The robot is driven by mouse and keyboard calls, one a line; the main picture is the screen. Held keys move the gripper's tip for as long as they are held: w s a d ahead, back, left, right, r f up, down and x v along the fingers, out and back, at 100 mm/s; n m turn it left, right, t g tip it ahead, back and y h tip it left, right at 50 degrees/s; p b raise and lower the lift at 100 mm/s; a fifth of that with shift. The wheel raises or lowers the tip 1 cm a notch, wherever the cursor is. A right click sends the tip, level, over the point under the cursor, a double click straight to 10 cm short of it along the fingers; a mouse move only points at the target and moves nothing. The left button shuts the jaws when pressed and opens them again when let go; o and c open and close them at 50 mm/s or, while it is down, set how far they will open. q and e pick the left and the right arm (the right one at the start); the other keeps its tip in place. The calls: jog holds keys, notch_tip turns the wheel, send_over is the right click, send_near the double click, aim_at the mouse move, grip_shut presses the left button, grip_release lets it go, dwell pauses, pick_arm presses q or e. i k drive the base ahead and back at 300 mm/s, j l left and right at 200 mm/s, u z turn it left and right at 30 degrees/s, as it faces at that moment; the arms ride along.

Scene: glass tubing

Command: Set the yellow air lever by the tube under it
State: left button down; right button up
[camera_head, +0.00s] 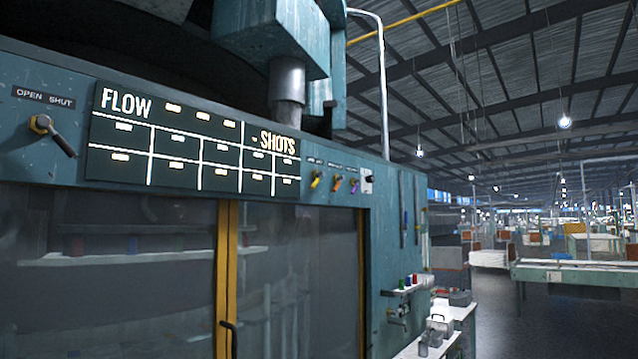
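The yellow lever (316,180) is small and sits on the teal machine's upper panel, right of the dark flow board. It is leftmost in a row with an orange lever (338,183) and a purple lever (353,186). Small labels above them are too small to read. I cannot make out a tube directly under the yellow lever; the dark glass door frame is below it. Neither of my grippers is in view.
A black-handled valve (52,136) sits under an "OPEN SHUT" label at the left. The board (190,150) reads FLOW and SHOTS. Glass doors (120,270) with a yellow frame are below. A small shelf (408,289) holds coloured items; a white bench (430,347) stands at the lower right.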

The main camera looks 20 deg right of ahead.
aim_at(318, 174)
jog(key=i+l+z, duration=0.3)
jog(key=i, duration=0.5)
jog(key=i+z, duration=0.25)
jog(key=i, duration=0.55)
